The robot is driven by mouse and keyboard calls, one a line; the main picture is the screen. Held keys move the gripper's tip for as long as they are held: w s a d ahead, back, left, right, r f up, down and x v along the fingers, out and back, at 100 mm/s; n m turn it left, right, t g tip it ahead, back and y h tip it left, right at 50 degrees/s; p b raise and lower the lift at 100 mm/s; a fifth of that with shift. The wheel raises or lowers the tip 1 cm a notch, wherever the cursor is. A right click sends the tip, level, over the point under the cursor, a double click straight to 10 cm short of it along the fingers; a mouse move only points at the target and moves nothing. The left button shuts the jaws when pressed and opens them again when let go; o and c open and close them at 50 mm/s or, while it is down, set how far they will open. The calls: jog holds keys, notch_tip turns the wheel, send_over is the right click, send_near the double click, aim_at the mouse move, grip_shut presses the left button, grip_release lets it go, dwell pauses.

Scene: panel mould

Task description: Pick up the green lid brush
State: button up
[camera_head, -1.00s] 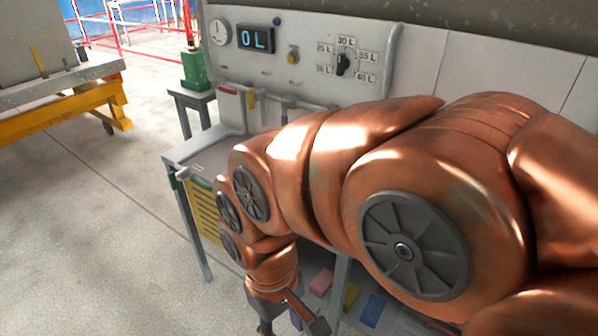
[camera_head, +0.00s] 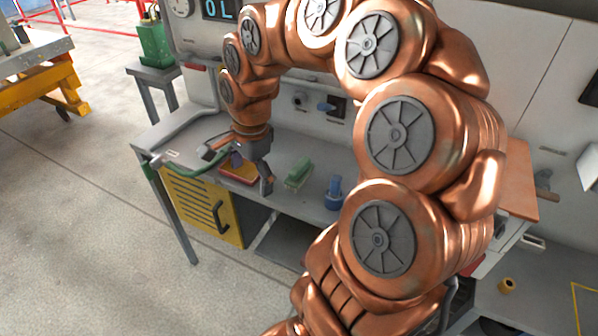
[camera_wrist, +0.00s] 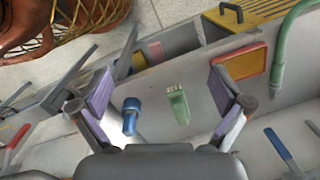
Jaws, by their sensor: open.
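The green lid brush (camera_head: 298,173) lies on the grey bench top, right of my gripper in the head view. In the wrist view the brush (camera_wrist: 178,108) shows a green body with pale bristles at its upper end. It lies below my gripper and between the two fingers as seen there, apart from both. My gripper (camera_head: 238,168) is over the bench near the red and yellow tray, its fingers spread. In the wrist view my gripper (camera_wrist: 162,93) is open and empty, with purple pads facing each other.
A blue object (camera_head: 333,192) stands right of the brush; it also shows in the wrist view (camera_wrist: 130,118). A panel with controls rises behind the bench.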

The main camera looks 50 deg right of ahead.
jog(key=w+d+f+m, duration=0.2)
jog(key=w+d+m, duration=0.1)
jog(key=d+m, duration=0.65)
jog(key=m+t, duration=0.1)
jog(key=m, duration=0.4)
send_over(300, 164)
jog(key=s, duration=0.1)
notch_tip(300, 164, down, 2)
jog(key=shift+a+p, duration=0.15)
jog(key=shift+p, duration=0.25)
jog(key=shift+d+f, duration=0.2)
jog(key=shift+d, duration=0.05)
jog(key=shift+f, duration=0.35)
jog(key=f+p, duration=0.2)
jog(key=f, duration=0.1)
jog(key=f+p, duration=0.1)
jog(key=f, duration=0.1)
jog(key=shift+w+a+f, duration=0.1)
jog(key=shift+w+a, duration=0.15)
jog(key=shift+w, duration=0.05)
jog(key=shift+w+f+p, duration=0.2)
jog(key=shift+f+p, duration=0.1)
jog(key=shift+f, duration=0.5)
jog(key=shift+c, duration=0.4)
